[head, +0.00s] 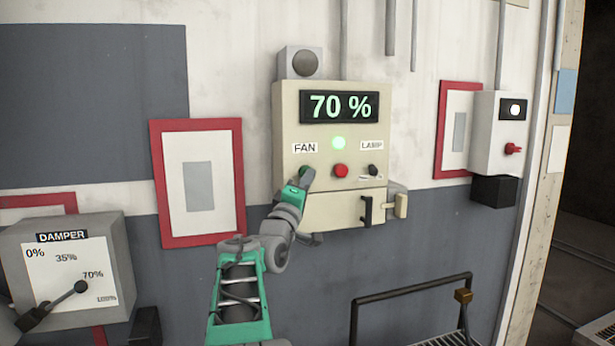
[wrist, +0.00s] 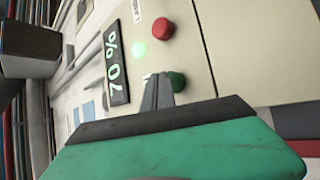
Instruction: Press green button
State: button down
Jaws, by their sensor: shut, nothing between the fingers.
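The green button (wrist: 177,81) is on the front of a cream control box (head: 328,215), below the FAN label (head: 305,148). In the head view my gripper (head: 301,184) is right at the button and mostly hides it. In the wrist view the grey fingers (wrist: 157,96) are shut and empty, their tips beside the green button's edge. I cannot tell whether they touch it. The display (head: 339,106) reads 70 %, and a round green lamp (head: 338,142) below it is lit.
A red button (head: 340,170) sits right of the green one, then a dark LAMP switch (head: 374,170). A black handle (head: 366,210) and a beige lever (head: 400,205) project lower down. A DAMPER box with lever (head: 82,287) is left. A black rail (head: 410,287) stands lower right.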

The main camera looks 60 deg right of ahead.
jog(key=shift+s+a, duration=0.35)
jog(key=shift+a, duration=0.05)
jog(key=shift+s+f+b, duration=0.1)
jog(key=shift+b, duration=0.25)
jog(key=shift+s+a+b, duration=1.3)
jog(key=shift+s+a, duration=0.35)
jog(key=shift+a, duration=0.1)
